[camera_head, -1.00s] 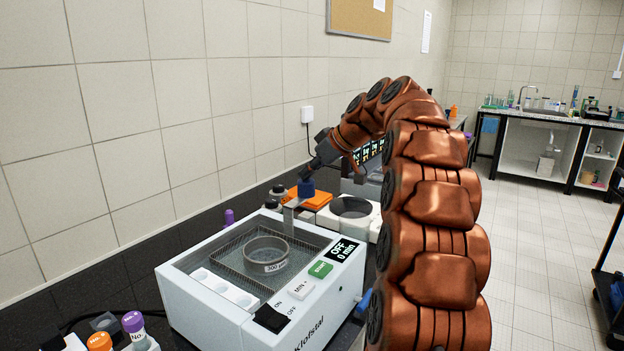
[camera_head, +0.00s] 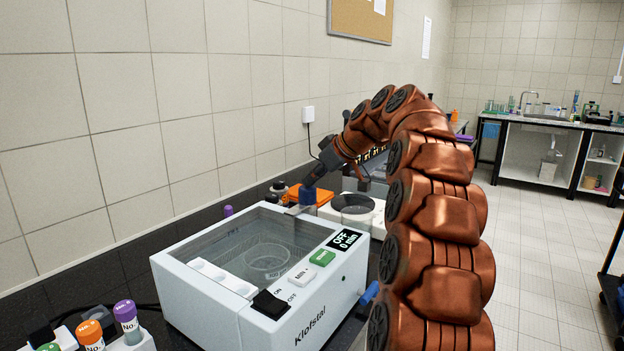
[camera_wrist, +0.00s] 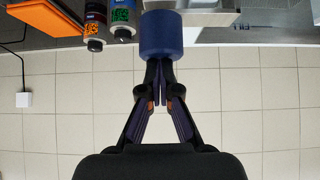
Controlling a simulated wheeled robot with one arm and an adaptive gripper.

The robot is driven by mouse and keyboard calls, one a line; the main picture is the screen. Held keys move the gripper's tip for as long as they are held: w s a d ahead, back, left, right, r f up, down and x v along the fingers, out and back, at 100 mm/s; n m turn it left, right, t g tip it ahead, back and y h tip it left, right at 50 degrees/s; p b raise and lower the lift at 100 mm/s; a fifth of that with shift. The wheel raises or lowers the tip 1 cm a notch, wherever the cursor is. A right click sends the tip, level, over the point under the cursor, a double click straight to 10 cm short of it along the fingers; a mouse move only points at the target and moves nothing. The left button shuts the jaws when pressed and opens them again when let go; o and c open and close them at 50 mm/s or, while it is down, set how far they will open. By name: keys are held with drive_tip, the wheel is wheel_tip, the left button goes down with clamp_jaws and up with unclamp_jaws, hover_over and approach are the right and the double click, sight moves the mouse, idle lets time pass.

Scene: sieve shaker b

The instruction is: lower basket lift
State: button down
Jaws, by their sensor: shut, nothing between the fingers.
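The white shaker bath (camera_head: 230,320) stands on the dark bench, its panel reading OFF and 0 min. The round sieve (camera_head: 268,258) sits low inside the tank, looking submerged; the wire basket under it is hard to make out. The blue knob of the basket lift (camera_head: 307,194) is at the bath's back right corner, on a short metal arm. My gripper (camera_head: 314,176) is shut and empty, its fingertips right at the knob. In the wrist view the blue knob (camera_wrist: 165,36) is just past the closed fingertips of my gripper (camera_wrist: 163,72); I cannot tell whether they touch.
Capped tubes (camera_head: 126,316) stand in a rack at the front left. An orange box (camera_head: 318,195) and a white round-topped device (camera_head: 358,210) are close behind the knob. The tiled wall runs along the left. Open floor is at the right.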

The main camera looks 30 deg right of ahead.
drive_tip(key=shift+r, duration=0.1)
wheel_tip(320, 180, up, 4)
drive_tip(key=shift+r+p, duration=0.2)
drive_tip(key=shift+p, duration=1.05)
drive_tip(key=v, duration=0.9)
drive_tip(key=shift+s+d+b, duration=0.2)
drive_tip(key=shift+s+b, duration=0.1)
drive_tip(key=shift+s, duration=0.05)
